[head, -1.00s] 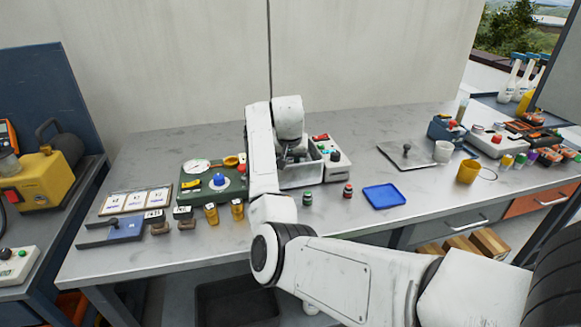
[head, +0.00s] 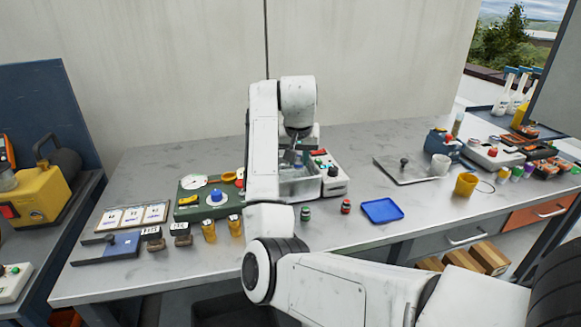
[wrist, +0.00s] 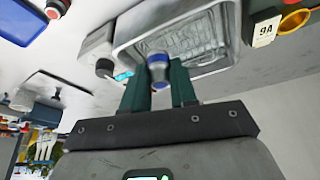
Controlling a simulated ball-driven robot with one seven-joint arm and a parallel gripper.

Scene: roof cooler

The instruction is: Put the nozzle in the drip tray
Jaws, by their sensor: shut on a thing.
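The nozzle (wrist: 158,66), a small part with a blue end and a silver-grey collar, is between the two dark green fingers of my gripper (wrist: 160,82) in the wrist view. My gripper is shut on it. In the head view my gripper (head: 297,158) hangs above the grey metal basin (head: 300,190), and the nozzle is too small to make out there. The shallow blue tray (head: 382,210), which looks like the drip tray, lies flat and empty near the bench's front edge, right of the basin. Its corner shows in the wrist view (wrist: 18,28).
A control box (head: 332,178) stands against the basin's right side. A green gauge panel (head: 205,197) is left. Bench space behind the tray is clear.

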